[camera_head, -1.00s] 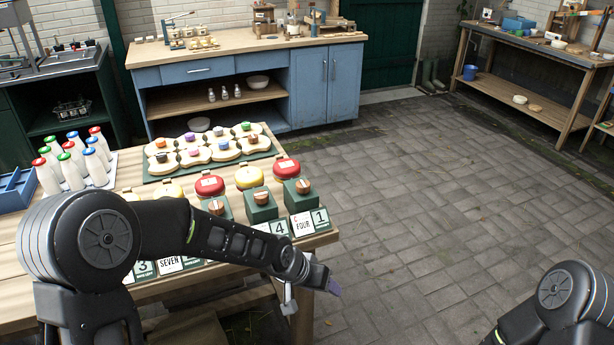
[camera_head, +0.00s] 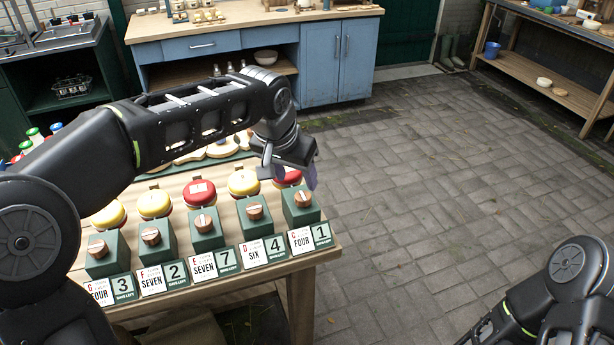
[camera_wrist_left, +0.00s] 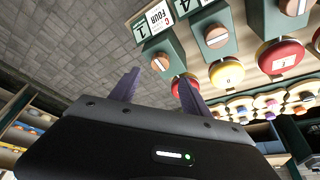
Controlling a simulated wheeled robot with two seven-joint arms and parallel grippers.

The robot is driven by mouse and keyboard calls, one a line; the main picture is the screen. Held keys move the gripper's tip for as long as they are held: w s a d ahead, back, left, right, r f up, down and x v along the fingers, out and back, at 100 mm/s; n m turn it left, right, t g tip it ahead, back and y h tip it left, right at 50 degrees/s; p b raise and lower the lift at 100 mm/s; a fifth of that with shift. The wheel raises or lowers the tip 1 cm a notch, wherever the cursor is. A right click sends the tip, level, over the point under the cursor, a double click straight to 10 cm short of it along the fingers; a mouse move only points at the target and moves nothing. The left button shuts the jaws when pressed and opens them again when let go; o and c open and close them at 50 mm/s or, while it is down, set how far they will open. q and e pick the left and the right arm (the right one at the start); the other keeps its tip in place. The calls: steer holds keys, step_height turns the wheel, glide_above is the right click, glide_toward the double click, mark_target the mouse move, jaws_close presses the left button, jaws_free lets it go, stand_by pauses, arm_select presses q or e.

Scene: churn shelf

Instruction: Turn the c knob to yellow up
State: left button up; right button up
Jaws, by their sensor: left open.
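The c knob (camera_head: 302,193) is a round wooden knob on the green box at the right end of the row, behind the card FOUR and the number 1. It also shows in the left wrist view (camera_wrist_left: 160,63). Behind it a red domed cap (camera_head: 288,178) is partly covered by my gripper; no yellow shows on the visible part. My left gripper (camera_head: 289,175) is open and empty, its purple fingers above and behind the knob. In the wrist view the knob lies beyond the gap between the fingers (camera_wrist_left: 158,90), apart from them. My right gripper is out of view.
Similar green boxes with wooden knobs stand to the left, the nearest being the d knob (camera_head: 254,212) with a yellow cap (camera_head: 243,182). A green tray (camera_head: 238,154) lies behind under my left arm. The wooden table (camera_head: 262,283) ends just right of the c box.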

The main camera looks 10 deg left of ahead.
mark_target(303, 196)
arm_select(q)
steer(key=shift+p+x, duration=0.45)
steer(key=shift+x, duration=3.45)
steer(key=shift+c, duration=0.2)
jaws_close()
